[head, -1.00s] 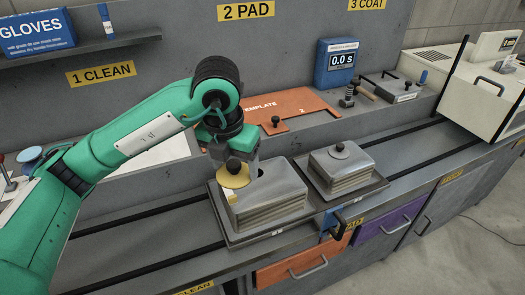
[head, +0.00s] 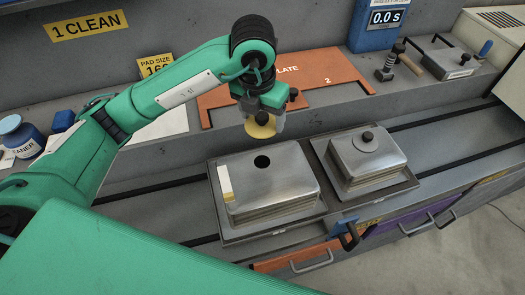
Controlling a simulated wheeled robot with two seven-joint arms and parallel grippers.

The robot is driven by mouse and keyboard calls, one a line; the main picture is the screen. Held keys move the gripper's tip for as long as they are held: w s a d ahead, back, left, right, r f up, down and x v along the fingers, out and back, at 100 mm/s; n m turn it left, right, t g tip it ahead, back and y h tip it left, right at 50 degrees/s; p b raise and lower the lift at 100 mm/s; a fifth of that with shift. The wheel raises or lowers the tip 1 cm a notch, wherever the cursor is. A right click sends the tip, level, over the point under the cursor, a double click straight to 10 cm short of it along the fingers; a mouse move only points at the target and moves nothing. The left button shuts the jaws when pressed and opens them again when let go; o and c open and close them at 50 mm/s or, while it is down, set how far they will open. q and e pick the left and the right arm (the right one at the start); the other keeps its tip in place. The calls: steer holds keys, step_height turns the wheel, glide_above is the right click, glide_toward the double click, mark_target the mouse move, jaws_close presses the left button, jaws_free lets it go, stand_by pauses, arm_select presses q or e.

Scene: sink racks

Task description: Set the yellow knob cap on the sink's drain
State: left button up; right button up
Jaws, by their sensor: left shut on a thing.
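The yellow knob cap (head: 262,128) is a round disc held in my left gripper (head: 262,112), which is shut on it. The gripper's body hides the top of the cap. The cap is in the air, just beyond the back edge of the left metal sink (head: 285,186) in the picture. The sink's drain is a dark round hole (head: 262,161) in its flat top, uncovered and below the cap in the picture. A pale and yellow strip (head: 226,184) marks the sink's left edge. My right gripper is out of view.
A second metal sink (head: 348,160) stands to the right with a black-knobbed grey cap (head: 366,140) on it. Both sit in dark trays on the bench rails. An orange template (head: 310,84) lies behind. A blue timer box (head: 378,24) stands at the back right.

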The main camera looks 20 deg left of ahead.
arm_select(q)
glide_above(263, 161)
step_height(263, 161, down, 5)
steer(key=f, duration=0.4)
steer(key=shift+s+f+p, duration=0.2)
steer(key=shift+f+p, duration=0.15)
steer(key=shift+a+f, duration=0.1)
steer(key=shift+f, duration=0.55)
step_height(263, 161, down, 4)
steer(key=shift+r+p, duration=0.25)
steer(key=shift+p, duration=0.3)
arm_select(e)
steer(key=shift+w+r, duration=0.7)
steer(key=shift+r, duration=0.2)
arm_select(q)
steer(key=shift+f, duration=0.1)
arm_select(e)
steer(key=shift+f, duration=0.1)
arm_select(q)
steer(key=o, duration=1)
steer(key=shift+c, duration=0.2)
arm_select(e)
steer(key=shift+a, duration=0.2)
